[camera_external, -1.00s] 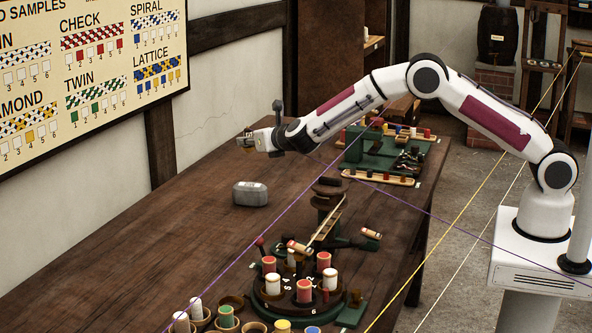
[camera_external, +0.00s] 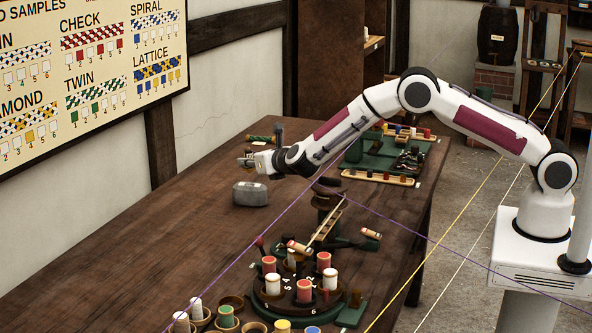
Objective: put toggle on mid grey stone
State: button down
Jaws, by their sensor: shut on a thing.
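A mid grey stone (camera_external: 250,194), a rounded block with a handle-like strap on top, sits on the brown wooden table left of centre. My gripper (camera_external: 245,162) is above the stone with a visible gap, pointing left. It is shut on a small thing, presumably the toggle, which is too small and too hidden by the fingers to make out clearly.
A green and yellow cord-like thing (camera_external: 261,138) lies behind my gripper. A green stand with bobbins (camera_external: 395,155) is at the back right. A round braiding disc (camera_external: 297,300) with several bobbins is in front. The table left of the stone is clear.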

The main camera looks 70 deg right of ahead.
aim_at(249, 172)
jog(key=shift+f, duration=1.65)
jog(key=shift+f, duration=0.2)
jog(key=c, duration=2)
grip_release()
jog(key=shift+o, duration=0.2)
jog(key=shift+r, duration=0.2)
jog(key=v, duration=0.7)
jog(key=shift+s, duration=0.2)
jog(key=shift+a, duration=0.1)
jog(key=shift+r, duration=0.15)
